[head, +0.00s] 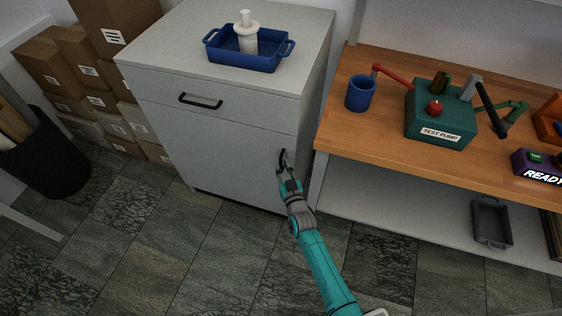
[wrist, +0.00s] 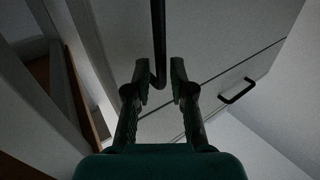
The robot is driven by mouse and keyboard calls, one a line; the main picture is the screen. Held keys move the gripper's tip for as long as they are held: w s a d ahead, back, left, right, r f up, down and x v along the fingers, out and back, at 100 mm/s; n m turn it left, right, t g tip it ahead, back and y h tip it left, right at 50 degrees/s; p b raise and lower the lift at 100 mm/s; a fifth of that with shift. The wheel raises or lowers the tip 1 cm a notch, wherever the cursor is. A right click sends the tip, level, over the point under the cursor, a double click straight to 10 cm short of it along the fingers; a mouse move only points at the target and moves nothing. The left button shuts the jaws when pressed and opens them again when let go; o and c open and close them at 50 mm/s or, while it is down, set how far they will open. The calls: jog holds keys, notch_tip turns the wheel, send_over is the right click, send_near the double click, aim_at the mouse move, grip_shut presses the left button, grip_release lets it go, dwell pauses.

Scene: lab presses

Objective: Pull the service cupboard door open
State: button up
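The grey service cupboard (head: 150,86) stands left of the bench. Its door (head: 215,150), below the drawer, looks shut. The black upright door handle (head: 283,160) is near the door's right edge; it also shows in the wrist view (wrist: 158,38). My gripper (head: 286,178) is at the handle, on the teal arm. In the wrist view, my gripper (wrist: 159,76) has its fingers apart, and one end of the handle shows between the fingertips, nearer the left finger. I cannot tell whether it touches.
A drawer handle (head: 200,101) is above the door. A blue tray (head: 245,58) with a white object sits on the cupboard. The wooden bench (head: 352,132) with a test pump (head: 440,115) stands close on the right. Cartons (head: 95,75) and a black bin (head: 50,160) are left. The floor in front is clear.

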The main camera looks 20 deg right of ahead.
jog(key=shift+w, duration=1.25)
grip_shut()
